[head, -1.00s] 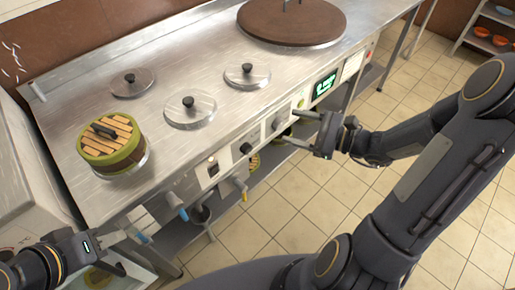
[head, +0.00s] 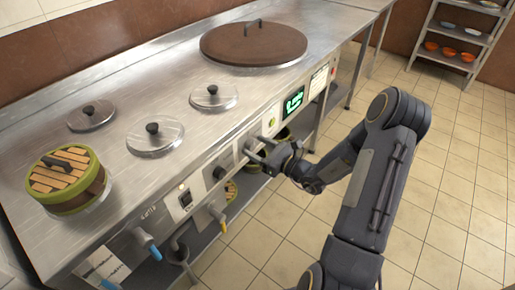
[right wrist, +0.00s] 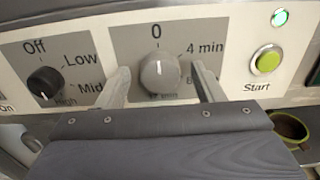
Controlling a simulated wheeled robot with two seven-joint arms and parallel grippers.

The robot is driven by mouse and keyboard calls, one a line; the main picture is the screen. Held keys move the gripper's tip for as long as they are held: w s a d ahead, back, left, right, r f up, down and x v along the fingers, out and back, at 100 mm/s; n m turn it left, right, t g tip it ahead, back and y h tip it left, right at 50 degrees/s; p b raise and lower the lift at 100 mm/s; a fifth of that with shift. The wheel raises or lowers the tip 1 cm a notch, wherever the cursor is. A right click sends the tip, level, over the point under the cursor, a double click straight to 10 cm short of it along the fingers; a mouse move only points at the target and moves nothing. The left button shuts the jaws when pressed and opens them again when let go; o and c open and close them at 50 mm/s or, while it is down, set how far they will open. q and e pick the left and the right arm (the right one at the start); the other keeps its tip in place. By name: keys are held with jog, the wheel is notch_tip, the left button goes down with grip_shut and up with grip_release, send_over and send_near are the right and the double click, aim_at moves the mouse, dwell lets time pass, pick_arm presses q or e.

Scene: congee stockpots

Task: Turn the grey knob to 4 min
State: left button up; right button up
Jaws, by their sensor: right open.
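The grey knob (right wrist: 159,74) is on the front panel in the right wrist view. Its white line points up at the 0 mark, and the "4 min" label (right wrist: 205,48) is up and to its right. My right gripper (right wrist: 164,84) is open, with one finger on each side of the knob and a gap showing beside it. The lower labels are partly hidden by the fingers. In the head view my right gripper (head: 254,147) is at the panel, and its fingers partly cover the knob. My left gripper is out of view.
A lit display (head: 293,102) sits farther along the panel. Blue-handled (head: 149,246) and yellow-handled (head: 222,223) taps stick out below.

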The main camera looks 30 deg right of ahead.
jog(key=c, duration=0.9)
jog(key=shift+c, duration=0.2)
jog(key=shift+w+r+m+p, duration=0.1)
jog(key=shift+r+m+p, duration=0.1)
jog(key=shift+m+p, duration=0.7)
jog(key=m+p, duration=0.3)
jog(key=m, duration=0.1)
jog(key=shift+d+p, duration=0.1)
jog(key=shift+p, duration=0.3)
jog(key=m+p, duration=0.2)
jog(key=m, duration=0.1)
jog(key=shift+f, duration=0.1)
jog(key=shift+f+m+p, duration=0.15)
jog(key=shift+m+p, duration=0.7)
jog(key=shift+m, duration=0.55)
